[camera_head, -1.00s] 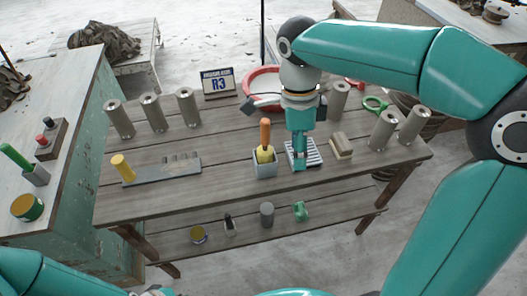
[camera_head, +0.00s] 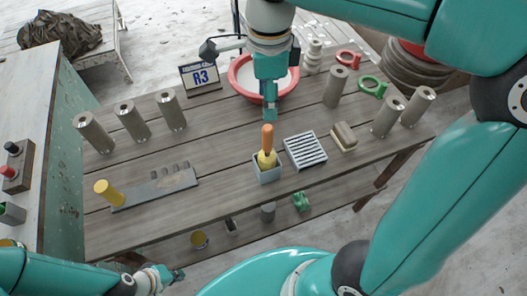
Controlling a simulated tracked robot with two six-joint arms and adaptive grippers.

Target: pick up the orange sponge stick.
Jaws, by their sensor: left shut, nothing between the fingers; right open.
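The orange sponge stick (camera_head: 267,137) stands upright in a small blue-grey holder (camera_head: 267,174) on the wooden table, with its orange handle up and a yellow part below at the holder's mouth. My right gripper (camera_head: 270,116) points down just behind and above the handle's top, in front of the red basin. It is open with nothing in it. Whether it touches the handle is hard to tell, but they look apart. My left gripper (camera_head: 174,276) is low at the bottom left, in front of the table, shut and empty.
A slatted rack (camera_head: 305,151) and a tan block (camera_head: 343,137) are right of the holder. A grey tray (camera_head: 155,189) with a yellow cylinder (camera_head: 107,194) lies left. The red basin (camera_head: 240,79), an R3 sign (camera_head: 200,76) and several metal cylinders stand behind. Bare planks lie between tray and holder.

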